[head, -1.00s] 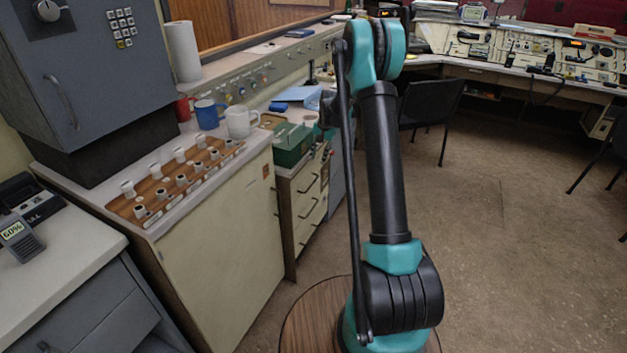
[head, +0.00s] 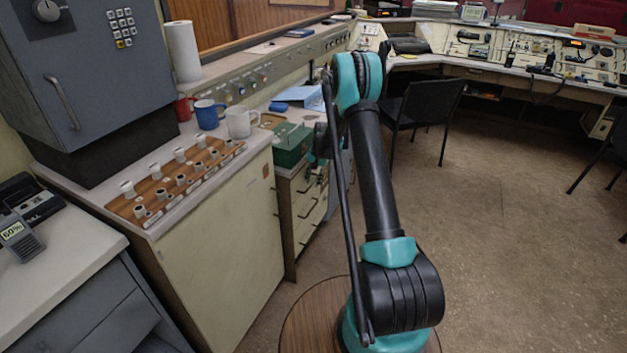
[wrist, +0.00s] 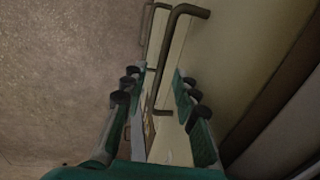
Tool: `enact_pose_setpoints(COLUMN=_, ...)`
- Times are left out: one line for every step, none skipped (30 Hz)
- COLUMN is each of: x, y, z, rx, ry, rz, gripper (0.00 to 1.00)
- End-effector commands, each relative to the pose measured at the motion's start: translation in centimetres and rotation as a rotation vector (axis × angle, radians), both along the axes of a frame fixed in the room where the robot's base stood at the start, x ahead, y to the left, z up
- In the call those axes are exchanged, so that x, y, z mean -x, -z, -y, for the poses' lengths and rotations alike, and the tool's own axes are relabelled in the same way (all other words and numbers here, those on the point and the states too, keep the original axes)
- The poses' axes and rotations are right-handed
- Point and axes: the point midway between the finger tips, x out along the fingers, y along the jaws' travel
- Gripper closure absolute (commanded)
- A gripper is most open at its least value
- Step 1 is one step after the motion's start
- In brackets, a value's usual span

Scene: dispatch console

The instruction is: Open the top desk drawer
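The cream drawer unit (head: 312,222) stands below the counter in the head view, with dark bar handles on its stacked drawers. The top drawer's handle (head: 307,184) is partly hidden near my arm. The drawer looks shut. My gripper (head: 318,168) is at the top drawer front, small and partly covered by my arm. In the wrist view my gripper (wrist: 158,100) is open, its green fingers with dark pads spread apart. A dark bar handle (wrist: 170,60) runs between them in the picture. I cannot tell whether either finger touches it.
A green box (head: 291,147) stands on the counter above the drawers, near several mugs (head: 240,122). A cream cabinet (head: 222,245) adjoins the drawers on the left. A black chair (head: 425,105) stands behind my arm.

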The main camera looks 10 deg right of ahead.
Motion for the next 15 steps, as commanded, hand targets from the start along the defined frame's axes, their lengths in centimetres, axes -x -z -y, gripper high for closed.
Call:
enact_pose_setpoints(x=0.00, y=-0.01, z=0.00, rx=0.000, ry=0.000, rz=0.000, gripper=0.71)
enact_pose_setpoints(x=0.00, y=-0.01, z=0.00, rx=0.000, ry=0.000, rz=0.000, gripper=0.71)
enact_pose_setpoints(x=0.00, y=-0.01, z=0.00, rx=0.000, ry=0.000, rz=0.000, gripper=0.71)
enact_pose_setpoints(x=0.00, y=-0.02, z=0.00, rx=0.000, ry=0.000, rz=0.000, gripper=0.75)
enact_pose_setpoints(x=0.00, y=-0.02, z=0.00, rx=0.000, ry=0.000, rz=0.000, gripper=0.78)
enact_pose_setpoints(x=-0.01, y=-0.02, z=0.01, rx=0.000, ry=0.000, rz=0.000, gripper=0.83)
enact_pose_setpoints(x=-0.01, y=-0.03, z=0.01, rx=0.000, ry=0.000, rz=0.000, gripper=0.87)
enact_pose_setpoints(x=-0.01, y=-0.03, z=0.01, rx=0.000, ry=0.000, rz=0.000, gripper=0.91)
enact_pose_setpoints(x=-0.01, y=-0.03, z=0.01, rx=0.000, ry=0.000, rz=0.000, gripper=0.96)
enact_pose_setpoints(x=-0.01, y=-0.03, z=0.01, rx=0.000, ry=0.000, rz=0.000, gripper=0.99)
enact_pose_setpoints(x=-0.01, y=-0.03, z=0.01, rx=0.000, ry=0.000, rz=0.000, gripper=1.00)
enact_pose_setpoints(x=-0.01, y=-0.03, z=0.01, rx=0.000, ry=0.000, rz=0.000, gripper=1.00)
enact_pose_setpoints(x=0.00, y=-0.04, z=0.01, rx=0.000, ry=0.000, rz=0.000, gripper=1.00)
enact_pose_setpoints(x=0.00, y=-0.04, z=0.01, rx=0.000, ry=0.000, rz=0.000, gripper=1.00)
enact_pose_setpoints(x=0.00, y=-0.04, z=0.01, rx=0.000, ry=0.000, rz=0.000, gripper=1.00)
